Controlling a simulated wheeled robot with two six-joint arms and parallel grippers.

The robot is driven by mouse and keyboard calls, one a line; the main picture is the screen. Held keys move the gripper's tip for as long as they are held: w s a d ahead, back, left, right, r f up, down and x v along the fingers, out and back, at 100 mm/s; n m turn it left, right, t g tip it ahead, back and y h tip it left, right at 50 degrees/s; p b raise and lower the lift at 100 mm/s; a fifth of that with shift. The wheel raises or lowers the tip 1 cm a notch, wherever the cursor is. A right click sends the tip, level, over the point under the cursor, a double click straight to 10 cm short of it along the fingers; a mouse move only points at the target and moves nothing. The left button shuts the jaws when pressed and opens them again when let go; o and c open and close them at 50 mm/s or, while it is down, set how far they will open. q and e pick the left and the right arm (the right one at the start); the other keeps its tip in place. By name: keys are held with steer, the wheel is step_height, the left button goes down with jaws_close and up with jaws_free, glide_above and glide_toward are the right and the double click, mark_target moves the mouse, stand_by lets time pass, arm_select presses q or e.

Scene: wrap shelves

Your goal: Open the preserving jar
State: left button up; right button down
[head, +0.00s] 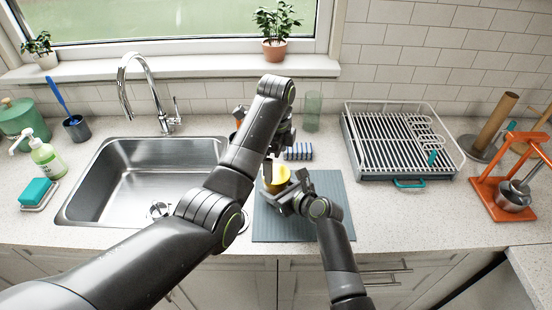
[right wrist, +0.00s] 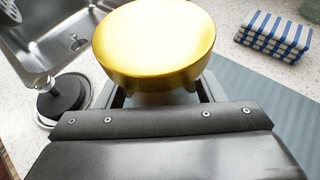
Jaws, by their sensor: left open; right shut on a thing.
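The preserving jar has a gold lid (right wrist: 155,45), and its pale body shows only a little below the lid. In the head view the lid (head: 277,176) looks yellow and sits over the grey mat, partly hidden by my arms. My right gripper (head: 293,196) is shut on the jar from the near right side, with a finger on either side of the body below the lid. My left gripper (head: 272,150) is open above and behind the jar, mostly hidden by its own arm. It does not show in the right wrist view.
A grey mat (head: 330,225) lies under the jar, with a blue-striped cloth (head: 298,152) behind. The sink (head: 105,190) is left, the dish rack (head: 400,180) right. A green glass (head: 313,110) stands behind. A black round object (right wrist: 65,95) stands beside the sink.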

mark_target(276, 173)
arm_select(q)
steer(key=m, duration=0.1)
steer(key=r+m, duration=0.1)
steer(key=m, duration=0.2)
steer(key=shift+r+m, duration=0.3)
steer(key=shift+r, duration=0.05)
steer(key=m, duration=0.1)
steer(key=r+m, duration=0.1)
steer(key=m, duration=0.3)
steer(key=shift+r, duration=0.3)
steer(key=shift+f, duration=4)
steer(key=c, duration=1)
steer(key=shift+c, duration=0.2)
steer(key=n, duration=1.3)
steer(key=shift+r, duration=0.1)
